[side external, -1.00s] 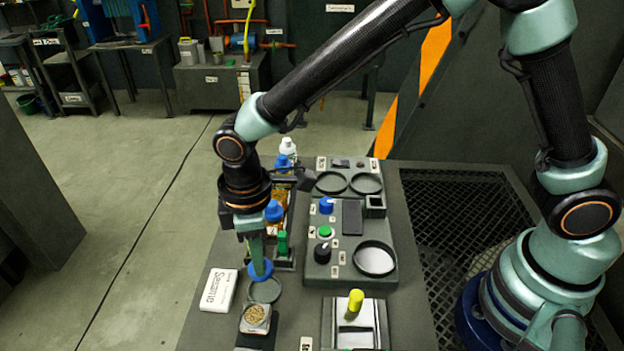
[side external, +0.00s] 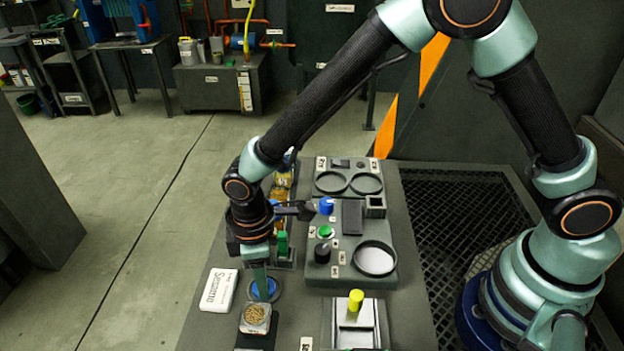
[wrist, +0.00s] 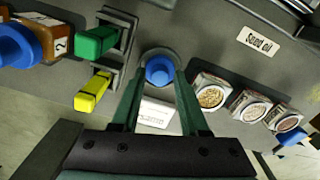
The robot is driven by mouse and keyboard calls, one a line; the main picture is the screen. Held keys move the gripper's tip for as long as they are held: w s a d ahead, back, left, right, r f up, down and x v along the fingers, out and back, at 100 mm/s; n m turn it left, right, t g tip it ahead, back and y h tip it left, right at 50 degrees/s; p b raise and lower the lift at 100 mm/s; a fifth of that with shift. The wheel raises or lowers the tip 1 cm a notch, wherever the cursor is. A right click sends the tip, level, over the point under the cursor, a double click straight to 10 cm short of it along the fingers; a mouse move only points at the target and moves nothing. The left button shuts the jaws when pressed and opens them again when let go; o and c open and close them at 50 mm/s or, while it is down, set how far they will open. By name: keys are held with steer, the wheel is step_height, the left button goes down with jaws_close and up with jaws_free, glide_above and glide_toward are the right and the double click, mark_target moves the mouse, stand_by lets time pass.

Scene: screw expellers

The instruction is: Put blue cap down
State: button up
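The blue cap (side external: 272,291) is low on the bench, inside the dark round ring (side external: 280,284), beside the white box. My gripper (side external: 263,288) points straight down over it, with its green fingers at the cap. In the wrist view the blue cap (wrist: 159,70) shows between my two fingertips (wrist: 160,76), with the dark ring around it. The fingers look closed on the cap's sides. The exact contact between cap and ring is hidden.
A white box (side external: 218,290) lies left of the ring. A seed container (side external: 256,317) stands in front. Behind are a green block (side external: 282,244) and bottles, partly hidden by my arm. A control panel (side external: 320,272) and a yellow-knobbed fixture (side external: 355,301) stand to the right.

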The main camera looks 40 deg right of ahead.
stand_by(0.3)
step_height(320, 180, up, 12)
steer(key=d+r+m+t+y, duration=0.1)
steer(key=d+r+m, duration=0.25)
steer(key=d, duration=0.35)
steer(key=d+r+m+t, duration=0.25)
steer(key=d+r, duration=0.25)
steer(key=d, duration=0.3)
steer(key=s+d+r+m+t, duration=0.1)
steer(key=s+d+m, duration=0.1)
steer(key=d, duration=0.3)
steer(key=s+d+r+m+t+h, duration=0.1)
steer(key=s+d+m, duration=0.2)
steer(key=d, duration=0.3)
steer(key=shift+r+m, duration=0.25)
steer(key=shift+m, duration=0.25)
